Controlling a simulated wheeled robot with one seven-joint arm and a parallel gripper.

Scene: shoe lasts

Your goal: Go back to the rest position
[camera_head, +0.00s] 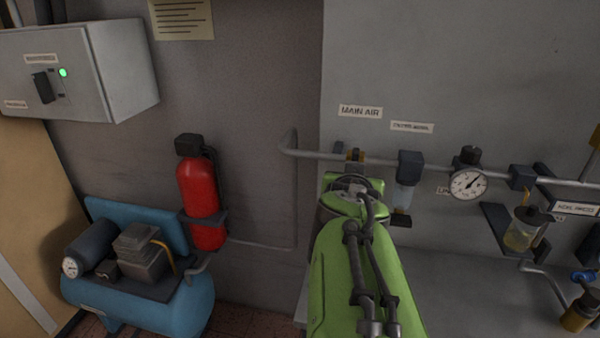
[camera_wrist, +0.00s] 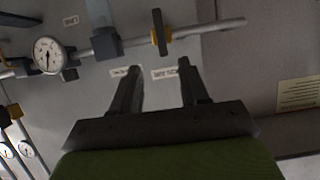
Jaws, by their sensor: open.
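My gripper (camera_wrist: 160,82) is in the wrist view, its two dark fingers apart with nothing between them. Beyond the fingers are the grey wall, small white labels and the air pipe (camera_wrist: 215,28). A valve with a dark handle and yellow body (camera_wrist: 160,35) sits on that pipe, past the fingertips. In the head view my green arm reaches forward from the bottom centre towards the pipe (camera_head: 320,155) below the MAIN AIR label (camera_head: 360,111). The gripper's fingers are hidden there behind the arm. I cannot tell whether they touch anything.
A round gauge (camera_head: 468,184), a filter bowl (camera_head: 409,168) and an oiler jar (camera_head: 525,230) hang along the pipe to the right. A red cylinder (camera_head: 202,190) and a blue compressor (camera_head: 140,290) stand at left, below a grey switch box (camera_head: 60,75) with a green light.

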